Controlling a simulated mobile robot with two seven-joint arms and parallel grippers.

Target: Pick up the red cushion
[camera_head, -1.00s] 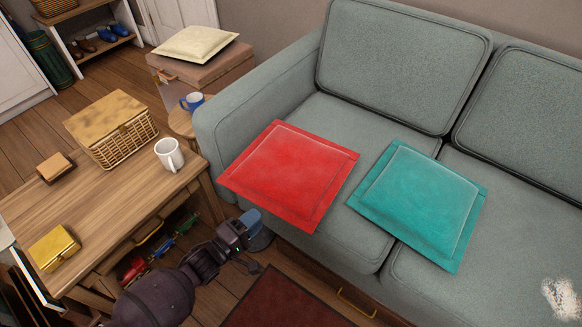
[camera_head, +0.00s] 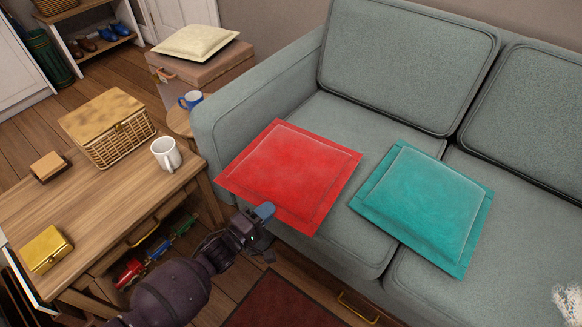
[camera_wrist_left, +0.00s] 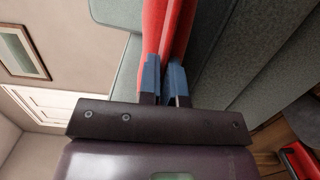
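The red cushion (camera_head: 288,172) lies flat on the left seat of the grey sofa, its near edge at the seat's front. My left gripper (camera_head: 264,212) is at that near edge, with one blue finger showing over the red border. In the left wrist view the two blue fingers (camera_wrist_left: 164,82) are close together, one on each side of the cushion's thin edge (camera_wrist_left: 167,30). They look shut on it, though the exact contact is partly hidden. The cushion still rests on the seat. My right gripper is not in view.
A teal cushion (camera_head: 425,205) lies just right of the red one on the grey sofa (camera_head: 235,118). A wooden table (camera_head: 95,205) at left bears a wicker basket (camera_head: 118,138), a white mug (camera_head: 166,154) and a yellow box (camera_head: 46,249). A dark red rug (camera_head: 283,303) lies below.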

